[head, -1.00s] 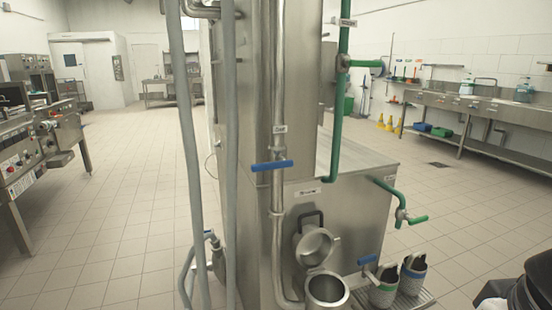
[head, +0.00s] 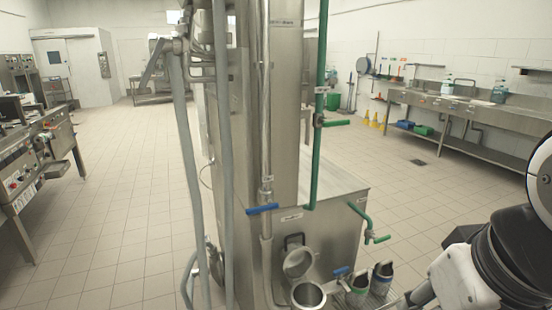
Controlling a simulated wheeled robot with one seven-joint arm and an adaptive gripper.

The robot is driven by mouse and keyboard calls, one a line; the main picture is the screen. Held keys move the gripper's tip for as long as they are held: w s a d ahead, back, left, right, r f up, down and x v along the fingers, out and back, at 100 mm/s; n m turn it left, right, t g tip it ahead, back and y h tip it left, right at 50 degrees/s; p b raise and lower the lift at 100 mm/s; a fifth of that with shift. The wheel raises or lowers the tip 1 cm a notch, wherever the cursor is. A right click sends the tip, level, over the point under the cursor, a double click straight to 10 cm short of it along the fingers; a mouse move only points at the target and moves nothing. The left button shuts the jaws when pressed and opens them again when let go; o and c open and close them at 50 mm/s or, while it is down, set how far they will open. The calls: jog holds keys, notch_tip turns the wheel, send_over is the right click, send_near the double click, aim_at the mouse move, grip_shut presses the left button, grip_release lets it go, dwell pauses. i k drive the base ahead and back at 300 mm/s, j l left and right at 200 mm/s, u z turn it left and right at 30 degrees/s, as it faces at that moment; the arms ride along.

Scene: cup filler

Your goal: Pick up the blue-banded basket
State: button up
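Two small grey baskets stand side by side on a grated drip tray at the foot of the steel machine, in the lower part of the head view. The right one is the blue-banded basket (head: 381,279); its band is small and partly hard to make out. The left one is the green-banded basket (head: 357,291). My arm fills the lower right of the view, to the right of the baskets and apart from them in the picture. My gripper is not visible.
An open steel pot (head: 308,294) with a raised lid (head: 298,262) stands left of the baskets. A blue-handled valve (head: 341,271) is just above them. Tiled floor (head: 420,215) is clear between the machine and the sink counter (head: 465,108).

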aim_at(382, 274)
jog(key=i+l+z, duration=0.1)
jog(key=i+z, duration=0.8)
jog(key=z, duration=0.15)
